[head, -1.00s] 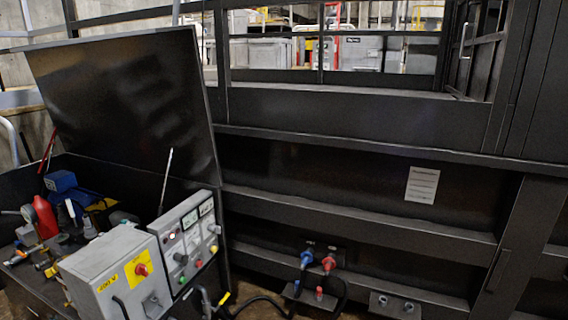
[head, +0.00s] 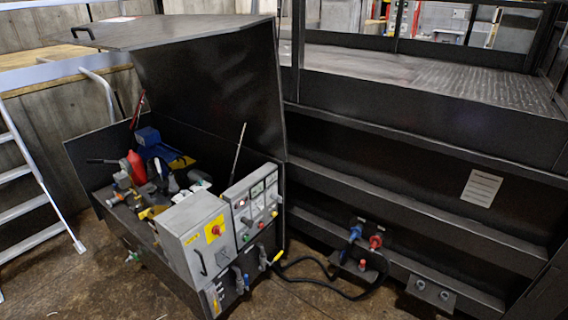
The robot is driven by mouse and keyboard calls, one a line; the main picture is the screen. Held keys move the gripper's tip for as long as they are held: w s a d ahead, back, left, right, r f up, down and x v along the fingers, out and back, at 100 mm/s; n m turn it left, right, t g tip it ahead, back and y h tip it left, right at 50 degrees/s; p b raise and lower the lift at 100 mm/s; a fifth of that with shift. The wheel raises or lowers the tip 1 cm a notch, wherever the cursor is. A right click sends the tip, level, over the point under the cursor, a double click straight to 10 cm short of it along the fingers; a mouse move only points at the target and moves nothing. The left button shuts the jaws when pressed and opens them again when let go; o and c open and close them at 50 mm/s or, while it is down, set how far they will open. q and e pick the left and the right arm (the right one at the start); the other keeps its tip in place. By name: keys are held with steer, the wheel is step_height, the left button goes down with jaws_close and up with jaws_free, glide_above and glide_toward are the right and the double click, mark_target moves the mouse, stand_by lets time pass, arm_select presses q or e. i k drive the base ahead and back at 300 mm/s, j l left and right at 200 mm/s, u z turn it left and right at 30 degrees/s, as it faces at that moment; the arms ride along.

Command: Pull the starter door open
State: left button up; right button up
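The starter is a grey box (head: 188,238) at the front of an open dark cabinet, left of centre in the head view. Its front face carries a yellow plate with a red rotary switch (head: 215,230) and a dark curved handle (head: 201,262) lower on the left. The door looks shut against the box. Neither of my grippers is in the picture.
A grey control panel (head: 252,205) with gauges and knobs stands right of the starter. The cabinet lid (head: 220,95) is raised. A black cable (head: 322,288) runs over the floor to blue and red connectors. A ladder (head: 35,190) stands at left.

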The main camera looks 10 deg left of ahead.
mark_target(206, 254)
steer(key=u, duration=1)
steer(key=i+j+u, duration=0.4)
steer(key=i+u, duration=0.2)
